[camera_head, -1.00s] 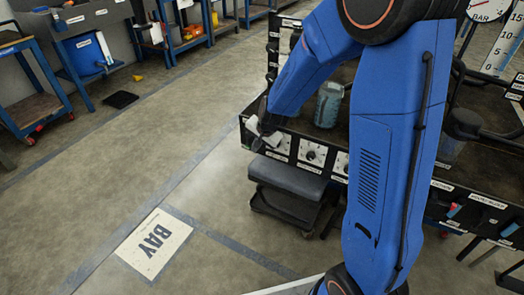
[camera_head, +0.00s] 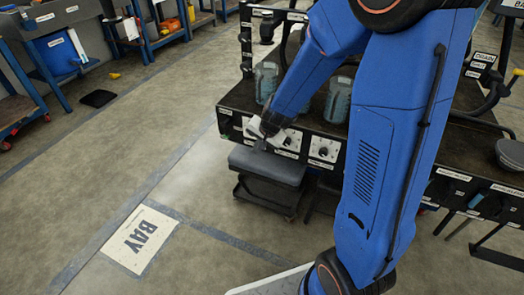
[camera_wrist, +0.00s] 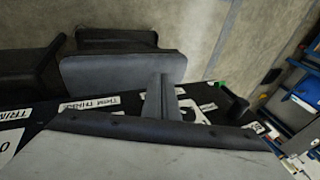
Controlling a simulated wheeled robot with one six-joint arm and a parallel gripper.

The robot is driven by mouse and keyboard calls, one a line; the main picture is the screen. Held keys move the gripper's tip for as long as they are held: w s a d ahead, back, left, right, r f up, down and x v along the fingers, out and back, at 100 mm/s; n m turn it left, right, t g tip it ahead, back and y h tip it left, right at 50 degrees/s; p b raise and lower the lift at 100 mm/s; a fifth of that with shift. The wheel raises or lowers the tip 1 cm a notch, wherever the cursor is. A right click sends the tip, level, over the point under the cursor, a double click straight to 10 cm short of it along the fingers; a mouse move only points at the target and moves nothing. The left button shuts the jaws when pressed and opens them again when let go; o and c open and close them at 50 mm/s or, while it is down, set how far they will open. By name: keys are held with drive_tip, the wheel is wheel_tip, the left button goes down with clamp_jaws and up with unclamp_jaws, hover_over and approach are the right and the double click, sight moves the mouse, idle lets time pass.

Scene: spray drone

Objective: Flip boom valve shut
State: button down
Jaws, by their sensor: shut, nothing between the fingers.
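The dark bench (camera_head: 225,98) has a front panel of white plates with round dials, one of them a dial plate (camera_head: 324,149). My gripper (camera_head: 259,144) is at the left part of this panel, in front of its face. The wrist view shows its narrow grey fingers (camera_wrist: 160,95) closed together with nothing between them. White label strips, one reading TRIM (camera_wrist: 15,113), lie along the panel edge there. I cannot pick out the boom valve for sure. My gripper and arm cover part of the panel, and I cannot tell whether the fingers touch it.
A dark padded stool (camera_head: 267,166) stands under the bench front, below my gripper; it also shows in the wrist view (camera_wrist: 120,68). Clear bluish jars (camera_head: 338,100) stand on the bench. A BAY floor sign (camera_head: 140,240) lies at the left. The floor at the left is mostly open.

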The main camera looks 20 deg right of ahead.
drive_tip(key=shift+s+d, duration=0.7)
drive_tip(key=shift+s, duration=0.25)
drive_tip(key=s+d+r+n, duration=0.2)
drive_tip(key=s+r+n, duration=0.5)
drive_tip(key=s+r, duration=1.1)
drive_tip(key=s+d+r+n+h, duration=0.1)
drive_tip(key=s+d+r+h, duration=0.1)
drive_tip(key=s, duration=0.8)
drive_tip(key=shift+s+d+r+n, duration=0.2)
drive_tip(key=shift+d+r+n, duration=0.35)
drive_tip(key=shift+d, duration=0.65)
